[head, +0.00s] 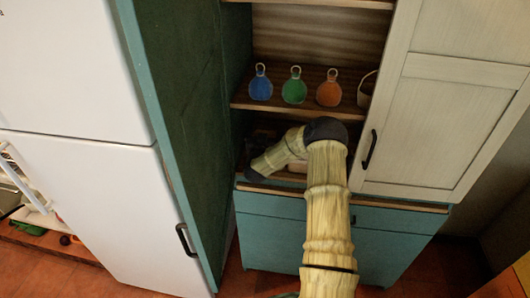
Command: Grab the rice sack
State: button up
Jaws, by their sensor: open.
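My arm reaches up into the cabinet and bends left at a dark joint. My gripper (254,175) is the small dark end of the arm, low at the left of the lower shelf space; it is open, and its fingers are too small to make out. I cannot clearly identify a rice sack. A pale patch (297,167) shows under the bend of my arm on the lower shelf, mostly hidden, and I cannot tell what it is. No contact with my gripper can be made out.
Blue (260,84), green (293,87) and orange (328,89) round flasks stand on the shelf above, with a pale basket (367,89) to their right.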

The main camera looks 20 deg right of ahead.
jog(key=c, duration=1.7)
jog(key=shift+r, duration=0.15)
jog(key=r+b+v, duration=0.3)
jog(key=b+v, duration=0.3)
jog(key=v, duration=1.2)
jog(key=shift+r, duration=0.15)
